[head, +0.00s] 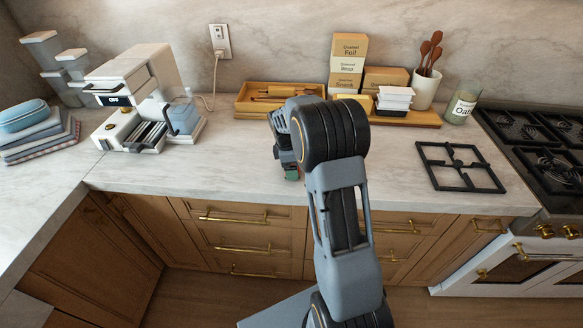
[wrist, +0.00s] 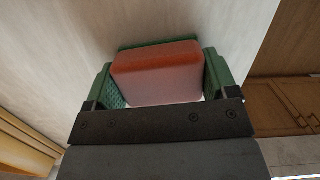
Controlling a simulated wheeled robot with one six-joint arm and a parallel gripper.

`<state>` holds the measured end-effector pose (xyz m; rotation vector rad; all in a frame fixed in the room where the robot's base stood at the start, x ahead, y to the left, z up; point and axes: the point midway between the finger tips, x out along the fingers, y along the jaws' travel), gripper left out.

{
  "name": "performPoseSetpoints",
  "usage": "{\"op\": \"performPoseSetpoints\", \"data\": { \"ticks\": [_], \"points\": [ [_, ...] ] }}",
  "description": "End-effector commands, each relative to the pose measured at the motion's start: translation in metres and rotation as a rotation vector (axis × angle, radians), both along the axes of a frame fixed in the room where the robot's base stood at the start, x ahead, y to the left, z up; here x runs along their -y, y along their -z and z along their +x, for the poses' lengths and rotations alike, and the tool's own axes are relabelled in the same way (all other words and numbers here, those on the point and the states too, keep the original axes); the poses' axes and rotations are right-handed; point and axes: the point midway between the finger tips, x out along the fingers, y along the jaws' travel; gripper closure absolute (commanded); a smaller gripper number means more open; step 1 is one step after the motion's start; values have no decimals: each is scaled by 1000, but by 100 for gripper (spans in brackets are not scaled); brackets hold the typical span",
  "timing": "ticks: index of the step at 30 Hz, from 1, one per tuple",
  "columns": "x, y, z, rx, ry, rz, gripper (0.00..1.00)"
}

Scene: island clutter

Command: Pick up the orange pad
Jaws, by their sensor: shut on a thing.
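The orange pad (wrist: 155,75) is a thick block with an orange top and a paler pinkish front face. In the wrist view it sits between the two green fingers of my gripper (wrist: 160,85), which is shut on it. A green strip (wrist: 160,42) shows behind its far edge. In the head view my gripper (head: 292,174) is low over the counter near its front edge, mostly hidden by my arm. The pad cannot be made out there, and I cannot tell whether it touches the counter.
The marble counter (head: 225,160) is clear left of my arm. A wooden tray (head: 250,105), a board (head: 420,118) with boxes, and an oats jar (head: 461,105) stand behind. A black grate (head: 458,168) lies right. A coffee machine (head: 130,95) and folded cloths (head: 40,140) are left.

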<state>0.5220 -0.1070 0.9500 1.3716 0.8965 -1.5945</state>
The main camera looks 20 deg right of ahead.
Motion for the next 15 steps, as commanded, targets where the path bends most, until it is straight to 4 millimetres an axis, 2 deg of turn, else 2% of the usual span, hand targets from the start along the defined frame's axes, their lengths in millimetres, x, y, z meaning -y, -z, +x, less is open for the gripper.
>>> {"op": "performPoseSetpoints", "data": {
  "ticks": [10,15],
  "points": [
    [0,-2,0,1,0,0,43],
    [0,-13,1,2,1,-1,43]
  ]
}}
